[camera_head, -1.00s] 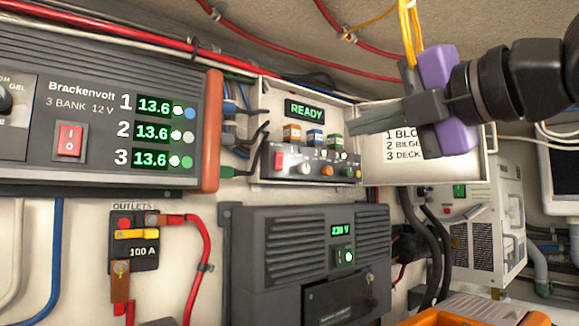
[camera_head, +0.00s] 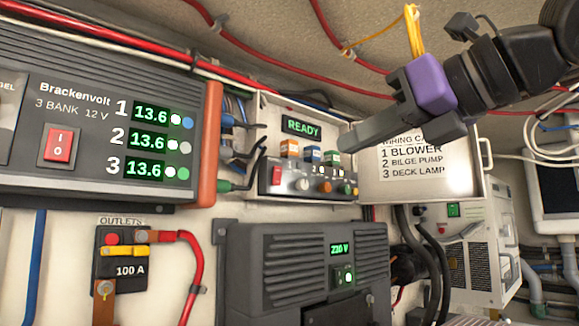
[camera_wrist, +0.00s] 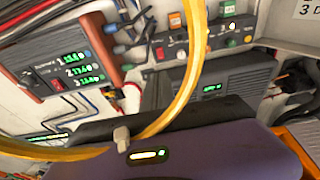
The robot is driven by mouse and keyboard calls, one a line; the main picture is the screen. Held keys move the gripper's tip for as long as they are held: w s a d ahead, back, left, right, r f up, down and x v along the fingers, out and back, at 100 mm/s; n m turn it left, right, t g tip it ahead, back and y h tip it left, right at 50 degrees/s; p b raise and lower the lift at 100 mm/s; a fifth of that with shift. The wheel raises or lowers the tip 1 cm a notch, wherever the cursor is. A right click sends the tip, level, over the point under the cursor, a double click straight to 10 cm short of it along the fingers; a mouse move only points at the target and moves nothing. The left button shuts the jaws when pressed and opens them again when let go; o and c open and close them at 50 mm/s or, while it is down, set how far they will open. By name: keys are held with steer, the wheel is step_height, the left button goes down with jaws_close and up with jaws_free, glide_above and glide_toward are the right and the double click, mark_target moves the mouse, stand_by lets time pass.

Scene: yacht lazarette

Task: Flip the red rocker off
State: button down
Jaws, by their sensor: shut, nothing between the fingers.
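Another red rocker (camera_head: 59,145), marked I and O, is on the grey Brackenvolt charger (camera_head: 60,90) at the left. My gripper (camera_head: 345,142), dark with purple parts, is shut and empty. Its tips appear in front of the right edge of the box, right of the panel's rocker, apart from both rockers. How far the tips are from the panel is hard to tell.
The panel also has coloured modules (camera_head: 312,154), knobs (camera_head: 324,187) and a green READY display (camera_head: 301,126). The open door (camera_head: 430,185) with its label stands to the right. A grey 230 V unit (camera_head: 300,270) is below. A yellow cable (camera_wrist: 185,90) loops across the wrist view.

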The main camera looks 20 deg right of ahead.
mark_target(277, 172)
steer(key=x, duration=0.4)
steer(key=r+p+x, duration=0.1)
steer(key=x, duration=0.4)
steer(key=p+x, duration=0.1)
steer(key=x, duration=0.4)
steer(key=shift+r, duration=0.15)
